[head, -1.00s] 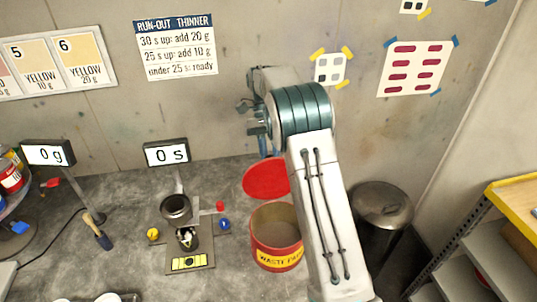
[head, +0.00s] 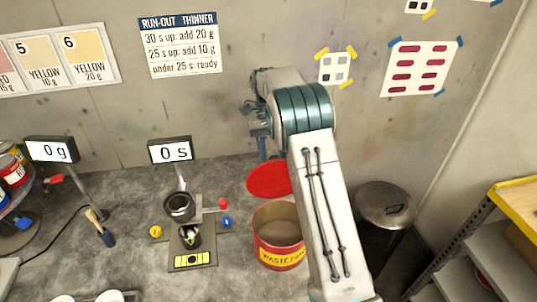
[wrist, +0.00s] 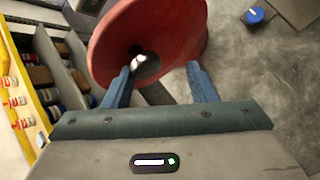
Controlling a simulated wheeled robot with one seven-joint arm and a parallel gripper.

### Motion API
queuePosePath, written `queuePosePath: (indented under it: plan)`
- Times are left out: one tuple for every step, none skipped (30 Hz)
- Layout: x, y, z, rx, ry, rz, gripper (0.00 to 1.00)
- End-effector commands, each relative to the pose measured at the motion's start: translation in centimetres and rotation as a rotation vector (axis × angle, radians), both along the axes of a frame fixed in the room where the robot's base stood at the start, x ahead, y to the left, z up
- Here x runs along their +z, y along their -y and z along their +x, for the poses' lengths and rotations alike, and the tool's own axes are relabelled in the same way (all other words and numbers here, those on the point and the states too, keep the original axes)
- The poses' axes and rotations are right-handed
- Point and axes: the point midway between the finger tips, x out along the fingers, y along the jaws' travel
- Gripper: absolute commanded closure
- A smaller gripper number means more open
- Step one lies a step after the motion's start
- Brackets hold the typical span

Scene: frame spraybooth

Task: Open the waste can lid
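The waste can (head: 280,257) is a red can with a yellow "WASTE PAINT" label, partly hidden by my arm in the head view. Its top is open and I see into it. Its red lid (head: 266,180) is raised at the can's back edge, clear of the opening. My gripper (head: 262,148) is above the lid in the head view, mostly hidden behind my wrist. In the wrist view my gripper (wrist: 158,72) has its two blue fingers apart. A large red round surface fills the view just beyond the fingertips; I cannot tell whether they touch it.
A metal bin (head: 386,205) stands right of the can, beside a yellow-edged shelf (head: 490,215). Left of the can are a cup stand (head: 192,262), a blue knob (head: 227,222), a timer display (head: 170,150) and a brush (head: 103,233).

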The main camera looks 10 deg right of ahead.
Motion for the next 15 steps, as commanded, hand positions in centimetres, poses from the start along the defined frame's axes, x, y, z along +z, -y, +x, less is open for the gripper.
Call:
queuePosePath:
  plan:
    - [-0.3,0.0,0.0,-0.001,-0.003,-0.001,0.5]
    - [-0.3,0.0,0.0,0.001,-0.003,-0.001,0.5]
    - [-0.2,-0.1,0.0,0.002,-0.002,-0.001,0.5]
    - [-0.1,-0.2,0.0,0.003,-0.001,-0.001,0.5]
    - [-0.1,-0.3,0.0,0.005,-0.001,0.0,0.5]
    - [0.0,-0.4,0.0,0.006,-0.001,0.0,0.5]
    - [0.0,-0.4,0.0,0.007,0.0,0.0,0.5]
    - [0.1,-0.5,0.0,0.008,0.001,0.0,0.5]
    - [0.2,-0.5,0.0,0.009,0.001,0.0,0.5]
    - [0.4,-0.5,0.0,0.009,0.002,0.001,0.5]
    - [0.7,-0.5,0.1,0.009,0.004,0.001,0.5]
    - [1.1,-0.5,0.1,0.008,0.004,0.001,0.5]
    - [1.4,-0.4,0.1,0.007,0.003,0.001,0.5]
    - [1.8,-0.4,0.1,0.006,0.004,0.001,0.5]
    - [2.6,-0.2,0.2,0.004,0.003,0.001,0.5]
